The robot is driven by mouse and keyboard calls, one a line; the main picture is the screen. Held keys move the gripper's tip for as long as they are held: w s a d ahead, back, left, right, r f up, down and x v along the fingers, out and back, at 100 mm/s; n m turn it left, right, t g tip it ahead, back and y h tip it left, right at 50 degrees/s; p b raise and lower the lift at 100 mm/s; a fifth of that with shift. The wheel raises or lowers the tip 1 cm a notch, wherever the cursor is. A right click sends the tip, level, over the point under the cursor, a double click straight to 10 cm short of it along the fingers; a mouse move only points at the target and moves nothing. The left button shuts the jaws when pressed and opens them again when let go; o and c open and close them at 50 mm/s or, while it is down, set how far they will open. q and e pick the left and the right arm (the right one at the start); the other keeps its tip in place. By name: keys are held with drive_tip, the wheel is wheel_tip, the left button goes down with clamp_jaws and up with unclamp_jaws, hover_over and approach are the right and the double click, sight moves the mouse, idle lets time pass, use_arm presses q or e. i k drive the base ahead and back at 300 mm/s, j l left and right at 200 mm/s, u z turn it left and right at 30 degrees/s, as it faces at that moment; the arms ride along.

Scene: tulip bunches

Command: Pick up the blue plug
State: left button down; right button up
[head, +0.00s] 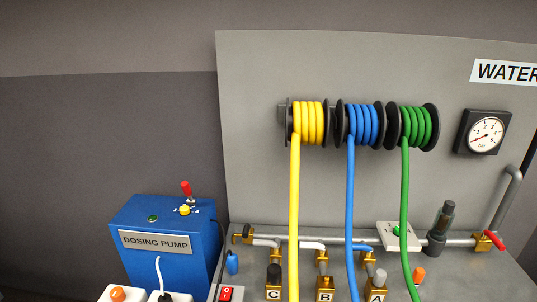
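A small blue object (232,262), perhaps the blue plug, is upright just right of the dosing pump, near the panel's lower left. It is too small to tell for sure what it is. A blue hose (350,210) hangs from the middle reel and runs down out of the picture, so its end is hidden. Neither of my grippers shows in the head view.
A blue dosing pump box (157,262) stands at the lower left. Yellow (294,210) and green (404,190) hoses hang beside the blue one. Pipes and brass valves labelled C, B and A cross the bottom. A gauge (486,134) is at the right.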

sight(233, 264)
drive_tip(key=j+z, duration=0.2)
drive_tip(key=z, duration=0.25)
drive_tip(key=j+z, duration=0.2)
drive_tip(key=z, duration=0.2)
drive_tip(key=j+z, duration=0.2)
drive_tip(key=z, duration=0.25)
drive_tip(key=k+j+z, duration=0.1)
drive_tip(key=z, duration=0.3)
drive_tip(key=k+j, duration=0.25)
drive_tip(key=j, duration=0.15)
drive_tip(key=k+j, duration=0.2)
drive_tip(key=j, duration=0.25)
